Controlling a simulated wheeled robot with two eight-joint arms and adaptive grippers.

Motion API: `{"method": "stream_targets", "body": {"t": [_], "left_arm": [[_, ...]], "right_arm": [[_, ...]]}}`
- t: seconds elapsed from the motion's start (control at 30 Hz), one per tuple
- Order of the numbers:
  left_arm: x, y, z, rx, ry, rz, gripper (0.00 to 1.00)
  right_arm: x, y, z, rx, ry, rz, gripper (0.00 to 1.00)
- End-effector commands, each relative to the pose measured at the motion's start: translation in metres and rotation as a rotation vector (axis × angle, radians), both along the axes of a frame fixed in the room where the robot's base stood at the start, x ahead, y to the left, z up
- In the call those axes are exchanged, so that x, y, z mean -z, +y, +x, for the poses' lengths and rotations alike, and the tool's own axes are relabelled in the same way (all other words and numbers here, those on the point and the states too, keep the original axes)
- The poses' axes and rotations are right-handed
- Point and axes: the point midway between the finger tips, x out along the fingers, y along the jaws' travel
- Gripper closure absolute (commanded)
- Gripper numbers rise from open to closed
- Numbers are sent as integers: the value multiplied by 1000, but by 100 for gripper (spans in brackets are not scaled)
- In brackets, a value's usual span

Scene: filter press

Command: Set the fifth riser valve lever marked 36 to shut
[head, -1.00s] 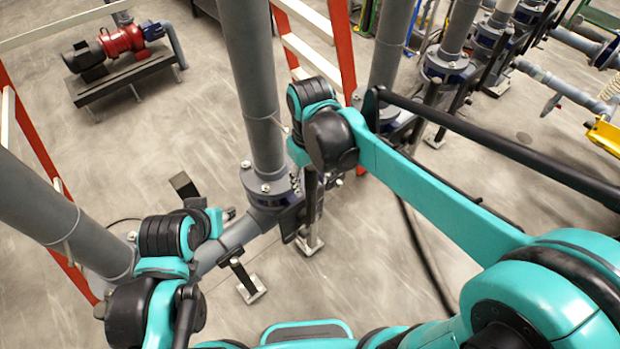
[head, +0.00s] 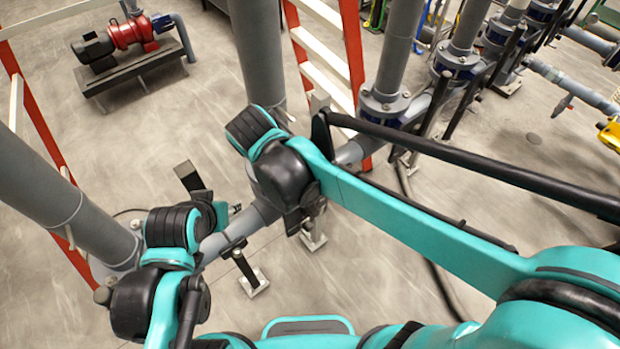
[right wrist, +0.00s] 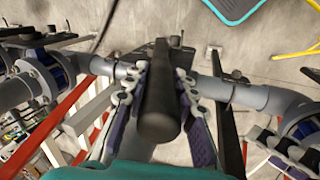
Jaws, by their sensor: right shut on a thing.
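The black lever handle (right wrist: 160,110) is seen nearly end-on in the right wrist view. My right gripper (right wrist: 160,95) is shut on it, with one padded finger on each side. In the head view my right wrist covers the riser's valve, so the lever and fingers are hidden there. The grey riser pipe (head: 258,55) rises behind my right arm. No number 36 is legible. My left arm ends at the left in the head view, over the grey lower pipe; its fingers are not clear.
Another grey riser (head: 35,185) stands at the left. More risers with blue-collared valves (head: 455,68) run to the back right. A red-framed ladder (head: 325,50) stands behind, and a red pump (head: 120,38) is at the back left. Open floor lies between.

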Motion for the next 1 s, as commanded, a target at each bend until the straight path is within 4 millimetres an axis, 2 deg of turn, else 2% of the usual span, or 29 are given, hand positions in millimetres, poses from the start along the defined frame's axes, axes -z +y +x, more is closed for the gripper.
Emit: {"method": "stream_targets", "body": {"t": [0.03, 0.1, 0.27, 0.67, 0.7, 0.77, 1.0], "left_arm": [[9, 0, 0, 0, 0, 0, 60], [15, 0, 0, 0, 0, 0, 60], [26, 0, 0, 0, 0, 0, 60], [26, 0, 0, 0, 0, 0, 60], [26, 0, 0, 0, 0, 0, 60], [26, 0, 0, 0, 0, 0, 60], [26, 0, 0, 0, 0, 0, 60]], "right_arm": [[8, 10, -6, -11, -19, -24, 100], [12, 17, -12, -9, -49, -65, 100], [18, 29, -20, -5, -100, -132, 100], [16, 31, -22, 1, -119, -156, 100], [16, 31, -22, 1, -119, -156, 66], [16, 31, -22, 1, -119, -156, 52], [15, 31, -22, 1, -119, -157, 52]]}}
